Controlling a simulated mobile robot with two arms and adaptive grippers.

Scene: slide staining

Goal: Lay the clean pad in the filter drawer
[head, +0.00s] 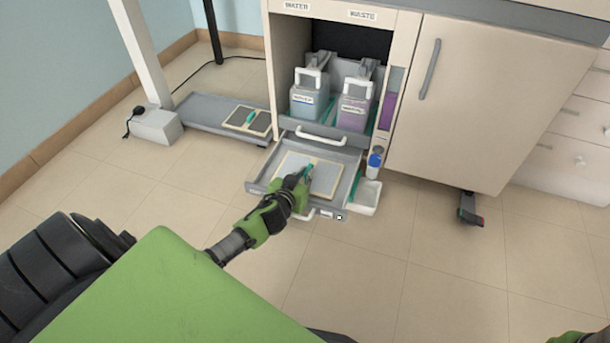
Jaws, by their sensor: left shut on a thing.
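The clean pad (326,178) is a pale panel with a tan border and a teal grip at its middle. It is within the outline of the open grey filter drawer (258,184), at the bottom of the cabinet. My left gripper (302,176) reaches over the drawer's front edge and is shut on the pad at its teal grip. The gripper hides part of the pad's near left side. I cannot tell whether the pad rests flat on the drawer floor.
A dark used pad (238,117) with a teal grip lies on a low grey tray (200,108) at the left. Two bottles (306,102) stand in the bay above the drawer. The floor in front is clear.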

